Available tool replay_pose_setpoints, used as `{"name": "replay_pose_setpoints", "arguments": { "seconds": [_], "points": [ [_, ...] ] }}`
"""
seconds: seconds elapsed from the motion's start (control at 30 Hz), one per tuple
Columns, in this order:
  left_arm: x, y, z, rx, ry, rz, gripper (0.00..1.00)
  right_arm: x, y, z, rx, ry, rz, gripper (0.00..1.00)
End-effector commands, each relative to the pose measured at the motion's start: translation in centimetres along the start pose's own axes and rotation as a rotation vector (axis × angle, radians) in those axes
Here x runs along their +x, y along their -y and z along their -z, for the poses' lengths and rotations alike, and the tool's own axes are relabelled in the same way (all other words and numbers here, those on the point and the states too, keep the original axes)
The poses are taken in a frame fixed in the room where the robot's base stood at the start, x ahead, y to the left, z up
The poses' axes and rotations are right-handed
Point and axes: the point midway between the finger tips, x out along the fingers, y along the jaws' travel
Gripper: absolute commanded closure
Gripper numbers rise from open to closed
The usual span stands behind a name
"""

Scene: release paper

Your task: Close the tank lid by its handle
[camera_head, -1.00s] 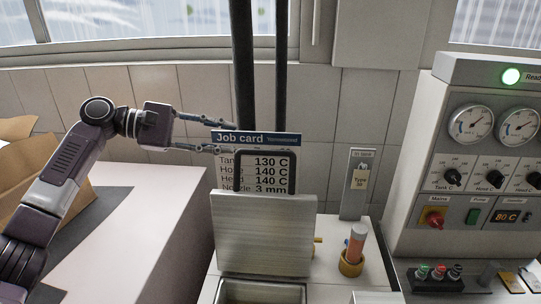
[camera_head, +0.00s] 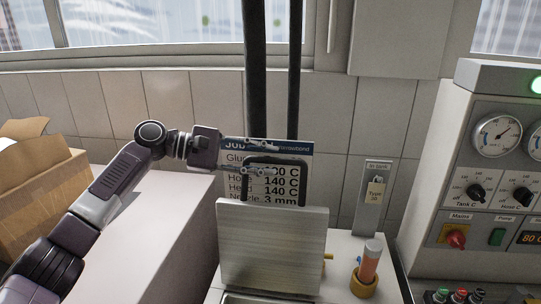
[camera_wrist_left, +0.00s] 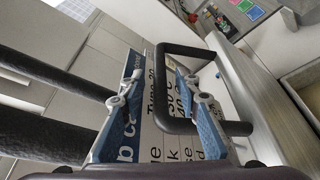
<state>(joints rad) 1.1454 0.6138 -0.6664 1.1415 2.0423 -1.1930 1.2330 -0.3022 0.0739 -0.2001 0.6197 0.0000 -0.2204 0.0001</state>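The tank lid (camera_head: 272,248) is a brushed metal plate standing upright at the back of the tank. Its black loop handle (camera_head: 304,182) rises above the lid's top edge, in front of the job card. My left gripper (camera_head: 263,158) is open at the handle's upper left. In the left wrist view the handle (camera_wrist_left: 162,82) has one bar between the two blue-padded fingers of the gripper (camera_wrist_left: 158,97). One finger overlaps the loop's opening; I cannot tell whether it touches the bar. My right gripper is not in view.
The job card (camera_head: 232,190) stands behind the handle, with two dark vertical pipes (camera_head: 256,80) near it. An orange tube in a yellow holder (camera_head: 363,282) stands right of the lid. The control panel (camera_head: 460,190) is farther right. A cardboard box (camera_head: 45,195) sits at left.

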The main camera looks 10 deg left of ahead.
Motion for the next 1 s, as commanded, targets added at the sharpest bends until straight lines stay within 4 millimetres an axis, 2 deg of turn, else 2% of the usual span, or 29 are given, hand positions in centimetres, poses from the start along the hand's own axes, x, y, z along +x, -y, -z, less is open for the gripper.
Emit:
{"name": "replay_pose_setpoints", "arguments": {
  "seconds": [0.17, 0.43, 0.7, 1.0],
  "points": [
    [1.33, -0.03, -0.01, 0.000, -0.001, 0.000, 0.70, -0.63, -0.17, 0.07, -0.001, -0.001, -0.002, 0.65],
    [1.51, 0.05, 0.06, 0.001, -0.001, -0.001, 0.70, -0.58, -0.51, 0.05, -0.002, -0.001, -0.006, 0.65],
    [1.49, 0.05, 0.06, 0.000, -0.001, 0.000, 0.99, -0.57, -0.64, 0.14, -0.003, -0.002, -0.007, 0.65],
    [1.48, 0.05, 0.06, 0.001, -0.001, 0.000, 1.00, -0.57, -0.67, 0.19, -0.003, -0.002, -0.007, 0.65]
  ]
}}
